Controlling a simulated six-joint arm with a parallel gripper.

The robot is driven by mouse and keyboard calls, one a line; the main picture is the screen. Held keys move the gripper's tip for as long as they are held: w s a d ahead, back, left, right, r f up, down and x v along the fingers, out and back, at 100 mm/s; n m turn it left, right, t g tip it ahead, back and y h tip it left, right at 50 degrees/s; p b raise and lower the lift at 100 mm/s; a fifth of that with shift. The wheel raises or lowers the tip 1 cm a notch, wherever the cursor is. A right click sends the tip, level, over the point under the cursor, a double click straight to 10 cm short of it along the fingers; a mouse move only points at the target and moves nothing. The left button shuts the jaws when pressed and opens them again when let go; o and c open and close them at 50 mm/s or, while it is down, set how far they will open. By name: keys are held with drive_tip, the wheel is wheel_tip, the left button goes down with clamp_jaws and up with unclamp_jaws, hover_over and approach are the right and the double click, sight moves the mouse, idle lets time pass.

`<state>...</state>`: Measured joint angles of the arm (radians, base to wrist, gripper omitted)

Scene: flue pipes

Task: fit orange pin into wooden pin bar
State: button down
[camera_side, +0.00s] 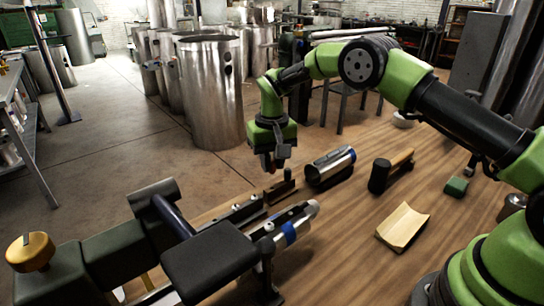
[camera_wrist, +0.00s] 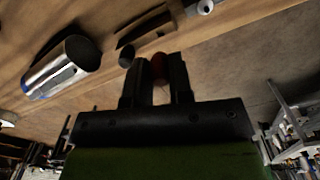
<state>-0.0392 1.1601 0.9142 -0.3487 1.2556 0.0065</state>
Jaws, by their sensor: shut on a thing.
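My gripper (camera_side: 272,163) hangs pointing down over the far edge of the workbench. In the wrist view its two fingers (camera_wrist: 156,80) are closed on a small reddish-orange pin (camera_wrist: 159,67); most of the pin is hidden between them. The wooden pin bar (camera_side: 279,190), dark brown, lies on the bench just below the gripper, with a dark upright peg at its right end. In the wrist view the bar (camera_wrist: 143,30) lies just beyond the fingertips, with a dark round top near it. The pin appears apart from the bar; its exact alignment cannot be told.
A shiny metal pipe piece (camera_side: 330,167) lies right of the bar. A metal rail fixture (camera_side: 240,215) with a padded arm stands to the left. A wooden-handled tool (camera_side: 390,171), a wooden trough (camera_side: 403,227) and a green block (camera_side: 456,186) lie further right.

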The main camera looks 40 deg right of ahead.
drive_tip(key=shift+f, duration=2.15)
drive_tip(key=shift+f, duration=0.2)
drive_tip(key=c, duration=0.9)
unclamp_jaws()
drive_tip(key=shift+c, duration=0.2)
drive_tip(key=shift+r, duration=0.1)
wheel_tip(320, 180, up, 10)
drive_tip(key=shift+f, duration=0.1)
